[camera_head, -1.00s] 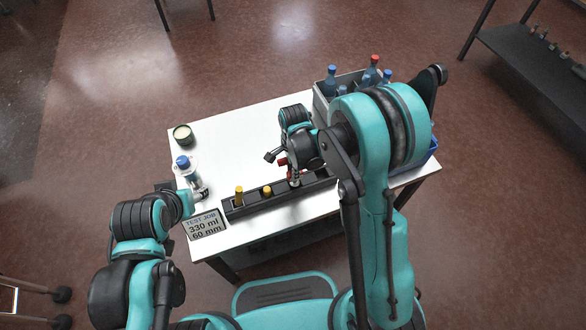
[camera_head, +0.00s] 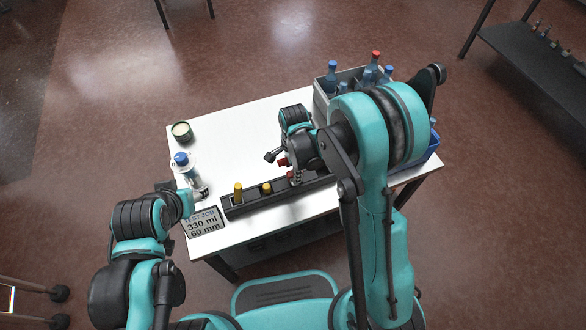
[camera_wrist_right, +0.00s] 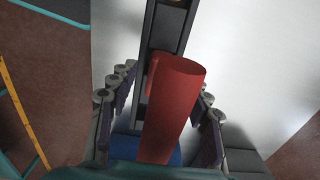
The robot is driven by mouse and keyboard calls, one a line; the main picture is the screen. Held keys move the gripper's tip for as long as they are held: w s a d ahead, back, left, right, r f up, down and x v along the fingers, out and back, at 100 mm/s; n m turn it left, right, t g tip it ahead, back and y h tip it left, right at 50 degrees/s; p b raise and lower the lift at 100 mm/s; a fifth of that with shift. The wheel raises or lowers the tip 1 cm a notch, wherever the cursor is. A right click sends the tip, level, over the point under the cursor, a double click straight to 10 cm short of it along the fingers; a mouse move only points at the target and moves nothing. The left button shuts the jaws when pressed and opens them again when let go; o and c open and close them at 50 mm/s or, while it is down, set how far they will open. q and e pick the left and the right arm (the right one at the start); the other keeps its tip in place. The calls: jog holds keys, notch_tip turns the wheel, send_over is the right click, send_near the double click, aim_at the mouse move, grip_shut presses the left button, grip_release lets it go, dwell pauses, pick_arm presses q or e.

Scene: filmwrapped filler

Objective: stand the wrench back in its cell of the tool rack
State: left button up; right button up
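A thick red handle (camera_wrist_right: 172,110), seemingly the wrench's, stands between the fingers of my right gripper (camera_wrist_right: 165,95) in the right wrist view. A gap shows between the handle and the left-hand finger; the other finger lies close beside it. The handle's lower end is hidden. The dark tool rack (camera_head: 250,205) runs along the table's front, and my right gripper (camera_head: 295,177) is over its right part. A small darker red piece (camera_wrist_right: 153,75) shows beside the handle. My left gripper (camera_head: 198,193) is near the rack's left end; its fingers are unclear.
Two yellow-topped tools (camera_head: 238,187) stand in the rack. A blue-capped bottle (camera_head: 183,163) and a round tin (camera_head: 181,131) stand left on the white table (camera_head: 235,140). A grey crate (camera_head: 322,103) of bottles and a blue bin (camera_head: 432,150) are at right.

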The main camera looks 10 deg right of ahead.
notch_tip(320, 180, up, 12)
dwell(0.6)
dwell(0.5)
jog(key=shift+d+r, duration=0.1)
jog(key=s+d+r+n+t, duration=0.3)
jog(key=s+d+r+n, duration=0.1)
jog(key=s+n, duration=0.3)
jog(key=s+d+r+n+t, duration=0.4)
jog(key=s+n, duration=0.3)
jog(key=n, duration=0.1)
jog(key=shift+s+n, duration=0.25)
jog(key=shift+n, duration=0.15)
